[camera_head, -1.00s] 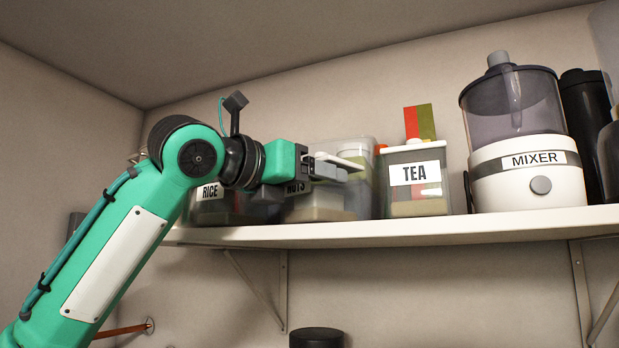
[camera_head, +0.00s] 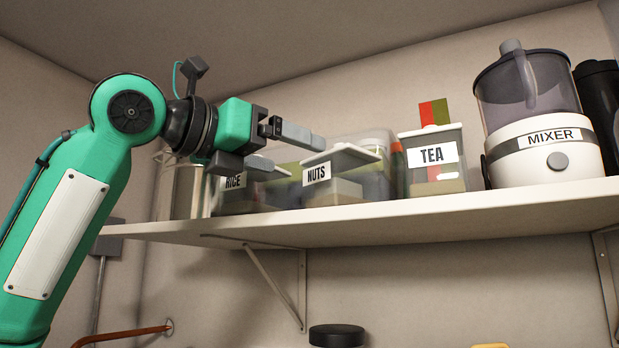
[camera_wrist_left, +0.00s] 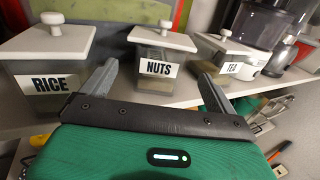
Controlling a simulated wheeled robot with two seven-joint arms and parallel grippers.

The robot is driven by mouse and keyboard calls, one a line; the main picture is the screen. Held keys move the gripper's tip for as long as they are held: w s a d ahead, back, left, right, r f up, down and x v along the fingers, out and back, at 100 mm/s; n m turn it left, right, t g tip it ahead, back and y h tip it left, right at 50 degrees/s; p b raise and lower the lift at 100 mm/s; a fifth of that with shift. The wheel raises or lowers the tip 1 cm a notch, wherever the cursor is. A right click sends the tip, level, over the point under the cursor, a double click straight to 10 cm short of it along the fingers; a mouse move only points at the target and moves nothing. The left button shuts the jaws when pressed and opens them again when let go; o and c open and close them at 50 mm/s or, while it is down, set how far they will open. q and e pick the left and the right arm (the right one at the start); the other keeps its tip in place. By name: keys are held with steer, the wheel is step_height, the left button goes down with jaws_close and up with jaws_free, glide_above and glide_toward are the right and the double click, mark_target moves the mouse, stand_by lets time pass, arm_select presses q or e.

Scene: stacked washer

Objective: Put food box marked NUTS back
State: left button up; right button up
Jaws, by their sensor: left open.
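The food box marked NUTS (camera_head: 330,182) is a clear box with a white lid, standing on the shelf between the RICE box (camera_head: 240,195) and the TEA box (camera_head: 430,170). Its label faces me. In the left wrist view the NUTS box (camera_wrist_left: 157,67) stands upright ahead, framed between my two fingers. My left gripper (camera_head: 292,150) is open and empty, in front of and to the left of the NUTS box in the head view. The fingers appear clear of the box. My right gripper is not in view.
The white shelf (camera_head: 400,220) has a front edge and brackets below. A mixer (camera_head: 540,130) and a dark container (camera_head: 600,100) stand to the right. Larger clear containers stand behind the NUTS box. A black round lid (camera_head: 337,335) shows below the shelf.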

arm_select(q)
steer(key=v, duration=0.2)
steer(key=shift+s+a+b, duration=0.25)
steer(key=shift+s+b, duration=0.05)
steer(key=shift+b, duration=0.05)
stand_by(0.4)
